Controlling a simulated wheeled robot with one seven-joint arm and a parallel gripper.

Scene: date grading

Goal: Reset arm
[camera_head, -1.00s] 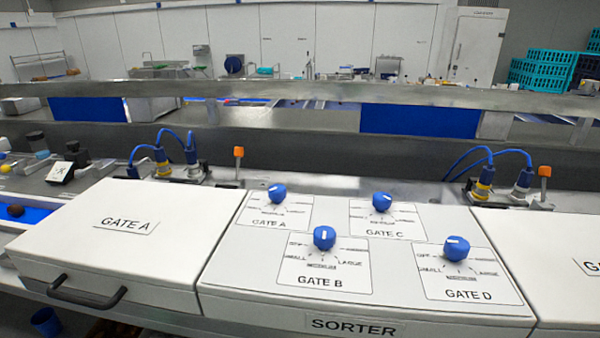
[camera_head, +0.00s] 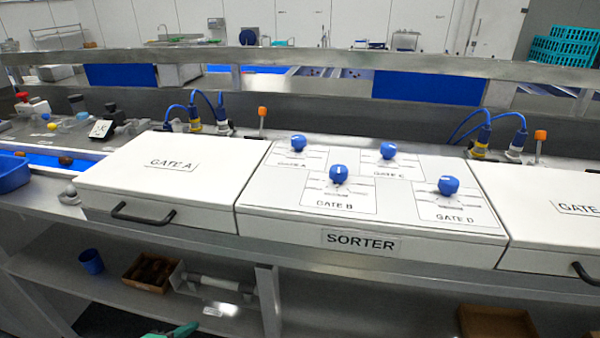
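My gripper and arm are not clearly in view. The white sorter panel (camera_head: 270,225) stands in the middle of the bench with its SORTER label on the front edge. It carries blue knobs for gate A (camera_head: 298,142), gate B (camera_head: 337,174), gate C (camera_head: 388,150) and gate D (camera_head: 448,185), each with a white pointer mark. The white gate A box (camera_head: 125,180) is on the left with its lid shut and a black handle.
Another white gate box (camera_head: 540,188) stands at the right. A blue bin (camera_head: 12,172) is at the left edge. The shelf below holds a blue cup (camera_head: 91,261) and a brown box (camera_head: 150,272). Blue cables and orange-topped levers stand behind the panel.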

